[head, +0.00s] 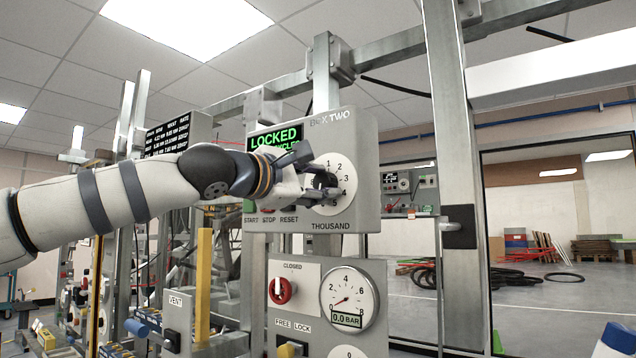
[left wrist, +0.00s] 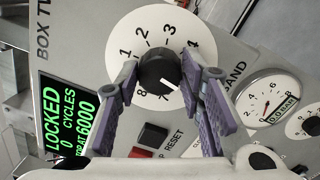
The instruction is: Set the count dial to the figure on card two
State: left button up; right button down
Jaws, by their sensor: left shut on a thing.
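The count dial (head: 345,195) is a white disc with figures on the grey panel marked BOX TWO, with THOUSAND below it. In the left wrist view its black knob (left wrist: 160,72) has a white pointer aimed to the lower right, at about 6, where a finger partly hides the scale. My left gripper (head: 312,182) is shut on the knob, with one purple finger at each side (left wrist: 160,80). The green display (left wrist: 67,118) reads LOCKED, 0 CYCLES, STOP AT 6000. I cannot make out card two. My right gripper is not in view.
START, STOP and RESET buttons sit beside the dial; a black button (left wrist: 153,134) shows near my fingers. Below are a red CLOSED knob (head: 281,291) and a gauge (head: 348,297) reading 0.0 BAR. A steel post (head: 452,150) stands right of the panel.

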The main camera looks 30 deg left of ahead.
pick_arm(q)
jog(key=shift+m, duration=0.8)
jog(key=o, duration=1.2)
jog(key=shift+c, duration=0.2)
jog(key=shift+s, duration=0.1)
jog(key=s+a, duration=0.1)
jog(key=s, duration=1)
jog(key=shift+s+a+f, duration=0.25)
jog(key=shift+s+f, duration=0.15)
